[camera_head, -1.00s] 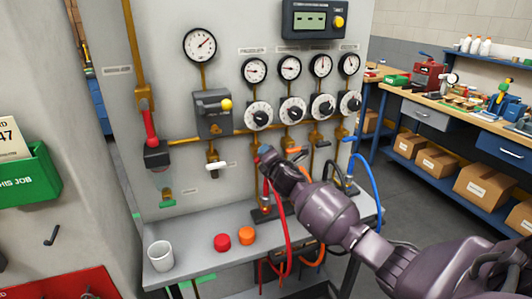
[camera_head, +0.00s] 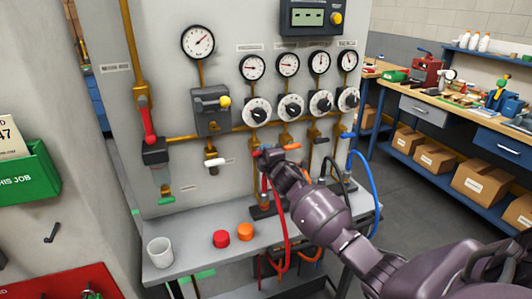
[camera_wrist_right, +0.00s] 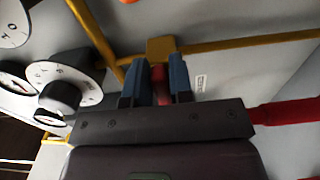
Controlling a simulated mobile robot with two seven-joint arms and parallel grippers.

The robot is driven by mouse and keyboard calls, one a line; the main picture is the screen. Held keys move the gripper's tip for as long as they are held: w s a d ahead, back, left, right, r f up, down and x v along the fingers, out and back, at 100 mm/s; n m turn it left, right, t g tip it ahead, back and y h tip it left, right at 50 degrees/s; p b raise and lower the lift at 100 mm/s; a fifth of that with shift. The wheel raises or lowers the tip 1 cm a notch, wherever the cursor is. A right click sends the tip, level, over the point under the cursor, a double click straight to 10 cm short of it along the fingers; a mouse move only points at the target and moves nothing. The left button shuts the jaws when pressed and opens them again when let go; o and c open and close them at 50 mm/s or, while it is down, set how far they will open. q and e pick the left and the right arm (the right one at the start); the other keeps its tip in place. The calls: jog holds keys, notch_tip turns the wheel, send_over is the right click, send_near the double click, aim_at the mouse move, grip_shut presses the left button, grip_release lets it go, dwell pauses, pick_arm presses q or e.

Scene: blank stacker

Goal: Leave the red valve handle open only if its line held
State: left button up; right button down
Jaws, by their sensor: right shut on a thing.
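The red valve handle (camera_wrist_right: 158,85) shows as a short red piece between the two blue fingers of my right gripper (camera_wrist_right: 155,78) in the wrist view. The gripper is shut on it, beside a brass fitting (camera_wrist_right: 161,47). In the head view my right gripper (camera_head: 266,154) is at the leftmost of the row of valves, and it mostly hides the handle; whether the valve is open or closed I cannot tell. The red hose (camera_head: 283,236) hangs below it. The leftmost small gauge (camera_head: 252,67) is above that line, its reading too small to tell. My left gripper is not in view.
Orange (camera_head: 292,147), black (camera_head: 321,140) and blue (camera_head: 347,135) handles sit to the right. A white handle (camera_head: 214,163) is left of my gripper. The grey shelf below holds a white cup (camera_head: 160,251), a red cap (camera_head: 221,239) and an orange cap (camera_head: 245,232).

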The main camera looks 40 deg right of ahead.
dwell(0.3)
jog(key=c, duration=1.1)
grip_release()
jog(key=v, duration=1)
jog(key=shift+s+p, duration=0.35)
jog(key=shift+s, duration=0.05)
